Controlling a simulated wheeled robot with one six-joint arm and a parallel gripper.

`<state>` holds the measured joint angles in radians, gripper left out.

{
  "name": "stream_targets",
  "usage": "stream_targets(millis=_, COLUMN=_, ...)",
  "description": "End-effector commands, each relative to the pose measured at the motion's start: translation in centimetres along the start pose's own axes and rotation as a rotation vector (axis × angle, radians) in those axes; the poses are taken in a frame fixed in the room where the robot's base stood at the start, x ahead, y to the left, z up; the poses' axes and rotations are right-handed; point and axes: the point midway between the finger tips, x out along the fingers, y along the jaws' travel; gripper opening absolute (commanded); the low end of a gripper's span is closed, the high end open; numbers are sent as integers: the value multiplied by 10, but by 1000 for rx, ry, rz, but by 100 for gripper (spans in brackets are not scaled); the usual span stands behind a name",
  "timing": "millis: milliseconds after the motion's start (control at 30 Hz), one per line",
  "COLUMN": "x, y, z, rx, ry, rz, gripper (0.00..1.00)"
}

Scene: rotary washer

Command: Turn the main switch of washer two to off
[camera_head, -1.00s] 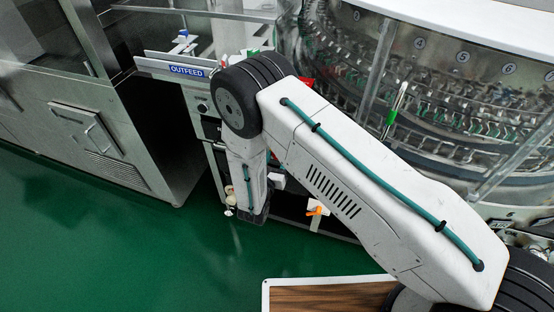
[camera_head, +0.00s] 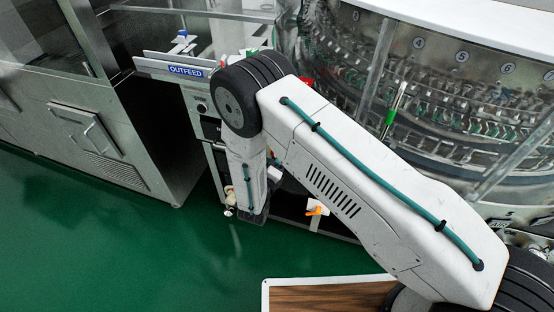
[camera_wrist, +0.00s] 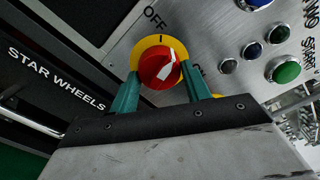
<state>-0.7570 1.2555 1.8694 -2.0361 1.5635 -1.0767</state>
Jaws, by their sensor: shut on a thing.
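The main switch is a red rotary knob (camera_wrist: 158,70) on a round yellow plate (camera_wrist: 144,50), seen in the wrist view on a metal panel (camera_wrist: 215,25). Its white pointer tilts up and slightly right, just right of the plate's top tick. The OFF label (camera_wrist: 154,16) is above the plate. A label at the right is partly hidden by a finger. My gripper (camera_wrist: 160,82) has its teal fingers on either side of the knob, shut on it. In the head view my arm hides the switch and the gripper. Washer two's glass-fronted carousel (camera_head: 440,100) is at the right.
A green button (camera_wrist: 287,70) and several blue and dark buttons sit right of the switch. The STAR WHEELS label (camera_wrist: 55,78) is at the left. In the head view, the OUTFEED sign (camera_head: 186,71) stands behind my arm, and green floor (camera_head: 120,245) lies open at the left.

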Motion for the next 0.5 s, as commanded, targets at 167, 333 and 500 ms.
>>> stream_targets(millis=167, x=0, y=0, z=0, rx=-162, ry=0, rz=1, gripper=25)
stream_targets(millis=333, x=0, y=0, z=0, rx=-299, ry=0, rz=1, gripper=25)
stream_targets(millis=500, x=0, y=-1, z=0, rx=-404, ry=0, rz=1, gripper=25)
